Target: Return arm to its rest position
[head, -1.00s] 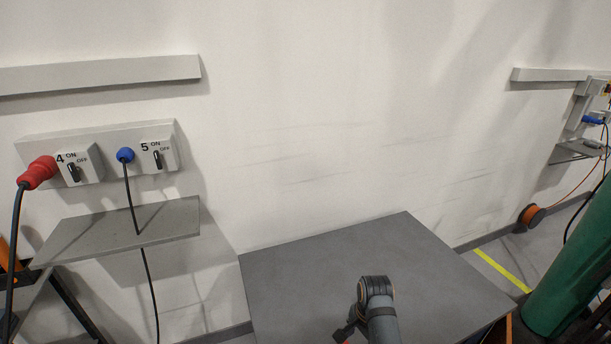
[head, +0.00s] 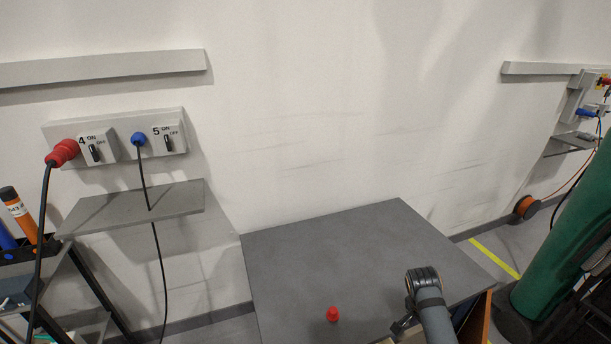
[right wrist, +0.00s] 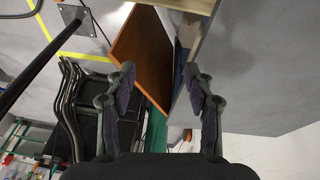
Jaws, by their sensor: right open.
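My right arm (head: 428,300) comes in at the bottom right of the head view, over the right part of the grey table (head: 350,255). Its gripper (head: 402,326) is partly hidden by the arm and the frame edge there. In the right wrist view the right gripper (right wrist: 159,78) is open, its two fingers apart with nothing held between them. A small red piece (head: 333,314) stands on the table, left of the right gripper and apart from it. My left gripper is not in view.
A wall panel (head: 115,118) with a red plug (head: 62,153) and a blue plug (head: 139,139) is at left, above a grey shelf (head: 140,207). A green cylinder (head: 560,235) stands at right. An orange-brown board (right wrist: 145,55) shows in the wrist view. Most of the tabletop is clear.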

